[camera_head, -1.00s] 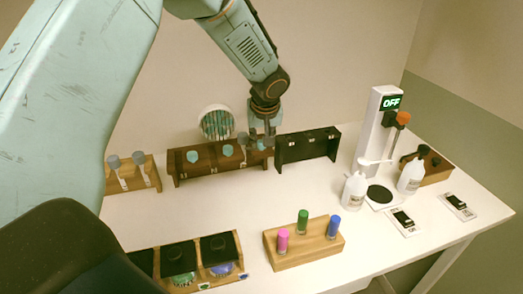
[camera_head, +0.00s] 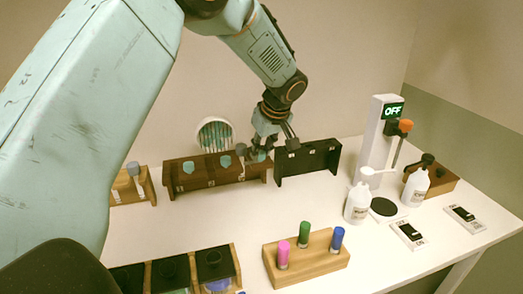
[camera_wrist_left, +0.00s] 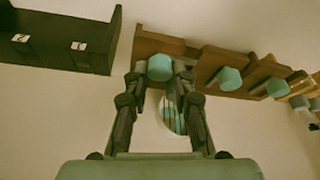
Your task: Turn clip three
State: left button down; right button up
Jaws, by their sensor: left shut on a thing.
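A brown wooden rack (camera_head: 204,174) stands at the back of the table, with three teal clips along it. The left clip (camera_head: 188,166) and the middle clip (camera_head: 225,161) are free of the gripper. My left gripper (camera_head: 266,148) is at the rack's right end. It is shut on the third teal clip (camera_wrist_left: 160,67), whose rounded face shows between the fingertips (camera_wrist_left: 160,72) in the left wrist view. In the head view the fingers partly cover this clip. My right gripper is out of view.
A black rack (camera_head: 308,162) stands close on the right of the gripper. A light wood tube rack (camera_head: 131,189) is at the left. A wooden block (camera_head: 308,262) with coloured-cap vials stands in front. White bottles and a device reading OFF (camera_head: 371,140) are on the right.

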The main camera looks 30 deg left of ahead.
pick_arm(q)
jog(key=c, duration=1.1)
grip_release()
jog(key=shift+d+r, duration=0.1)
jog(key=shift+d, duration=0.05)
jog(key=v, duration=1.2)
